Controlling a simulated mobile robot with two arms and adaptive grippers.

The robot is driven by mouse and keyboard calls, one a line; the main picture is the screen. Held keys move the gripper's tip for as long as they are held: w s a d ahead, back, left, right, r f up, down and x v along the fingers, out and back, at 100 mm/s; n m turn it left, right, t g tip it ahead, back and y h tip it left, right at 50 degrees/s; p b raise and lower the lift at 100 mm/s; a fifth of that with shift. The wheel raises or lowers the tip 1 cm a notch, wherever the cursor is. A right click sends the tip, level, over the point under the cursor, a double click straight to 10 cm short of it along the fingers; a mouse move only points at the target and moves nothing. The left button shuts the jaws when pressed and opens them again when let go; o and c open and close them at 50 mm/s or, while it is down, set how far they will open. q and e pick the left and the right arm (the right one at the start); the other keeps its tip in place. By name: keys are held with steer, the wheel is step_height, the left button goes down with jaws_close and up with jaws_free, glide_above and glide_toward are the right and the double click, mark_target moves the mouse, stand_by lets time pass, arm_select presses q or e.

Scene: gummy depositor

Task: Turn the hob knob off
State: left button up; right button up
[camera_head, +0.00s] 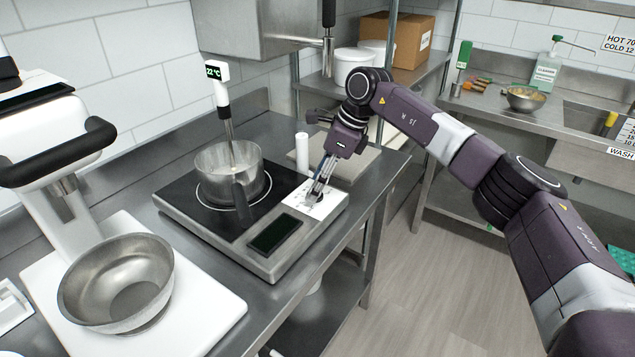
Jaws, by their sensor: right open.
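The hob (178,192) sits on the steel counter, with a black glass top and a steel frame. A steel pot (215,163) with a dark handle stands on its ring. At the hob's right is a white control panel (296,199) with dark marks. The hob knob is at this panel, mostly hidden by the fingers, so its setting cannot be read. My right gripper (317,193) is open and points down, its fingertips at the knob's place on the panel. I cannot tell whether they touch the knob. My left gripper is not in view.
A white-handled thermometer (219,86) reading 22 °C stands upright in the pot. A dark display (274,236) is on the hob's front. A steel bowl (118,278) rests on a white board at the left. A white cylinder (302,154) stands behind the panel.

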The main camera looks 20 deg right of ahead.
steer(key=v, duration=1.1)
steer(key=shift+d+r, duration=0.2)
steer(key=shift+r, duration=0.15)
